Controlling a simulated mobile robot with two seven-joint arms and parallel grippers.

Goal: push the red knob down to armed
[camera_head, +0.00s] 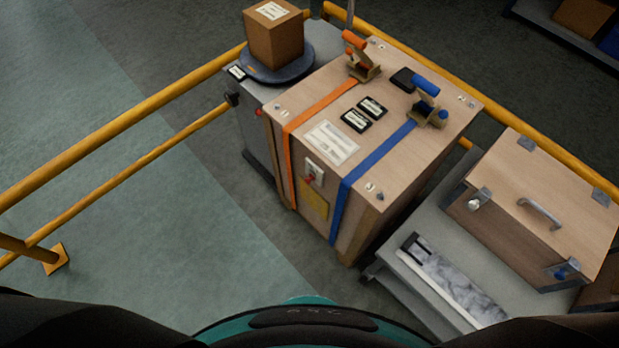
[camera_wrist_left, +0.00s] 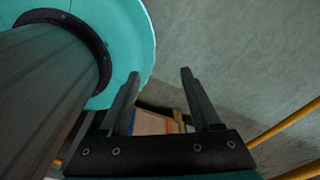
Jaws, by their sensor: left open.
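A small red knob (camera_head: 309,178) sits on a white plate (camera_head: 315,166) on the front face of a wooden crate (camera_head: 335,105). Its exact position on the plate is too small to tell. My left gripper (camera_wrist_left: 160,73) is open and empty in the left wrist view, its two fingers well apart. Part of a wooden surface with an orange strip shows low between its fingers, but the red knob cannot be made out there. Neither gripper shows in the head view, and my right gripper is in no view.
An orange strap (camera_head: 320,103) and a blue strap (camera_head: 368,160) run over the crate. A yellow label (camera_head: 314,200) is below the plate. A brown box (camera_head: 274,35) stands on a round scale at back left. Yellow rails (camera_head: 140,108) border the left floor. A handled case (camera_head: 535,200) stands right.

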